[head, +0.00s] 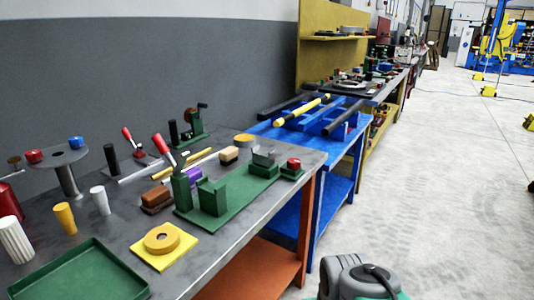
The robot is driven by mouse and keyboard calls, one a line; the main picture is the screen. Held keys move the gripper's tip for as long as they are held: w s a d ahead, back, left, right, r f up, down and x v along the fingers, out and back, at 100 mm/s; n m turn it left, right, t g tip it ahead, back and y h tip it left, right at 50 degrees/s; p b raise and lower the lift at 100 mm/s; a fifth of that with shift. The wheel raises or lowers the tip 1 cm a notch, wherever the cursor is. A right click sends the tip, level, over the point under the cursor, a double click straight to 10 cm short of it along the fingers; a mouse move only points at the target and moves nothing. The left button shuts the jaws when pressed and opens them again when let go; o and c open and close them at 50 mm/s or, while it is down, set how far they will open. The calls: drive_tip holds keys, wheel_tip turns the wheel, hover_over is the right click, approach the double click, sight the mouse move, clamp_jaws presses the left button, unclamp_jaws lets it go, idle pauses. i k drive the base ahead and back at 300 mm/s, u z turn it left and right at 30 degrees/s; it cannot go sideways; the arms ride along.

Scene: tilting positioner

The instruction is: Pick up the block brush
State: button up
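Two small blocks on the grey workbench (222,224) look like a block brush, and I cannot tell for certain which is it. One has a tan top over a dark lower part (229,155) and lies towards the back of the bench, left of a round yellow-tan piece (243,140). The other is a brown two-layer block (156,200), left of the green fixture. Both rest on the bench with nothing holding them. My gripper does not show; only a grey rounded part of my arm is at the bottom edge.
A green fixture plate (235,200) with upright blocks stands near the bench's right edge. A yellow plate with a ring (162,243), a green tray (80,277), cups and clamps crowd the bench. A blue table (316,140) adjoins beyond. The floor (440,190) on the right is clear.

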sight(229, 155)
drive_tip(key=z, duration=1.25)
drive_tip(key=i, duration=1.7)
drive_tip(key=u, duration=1.6)
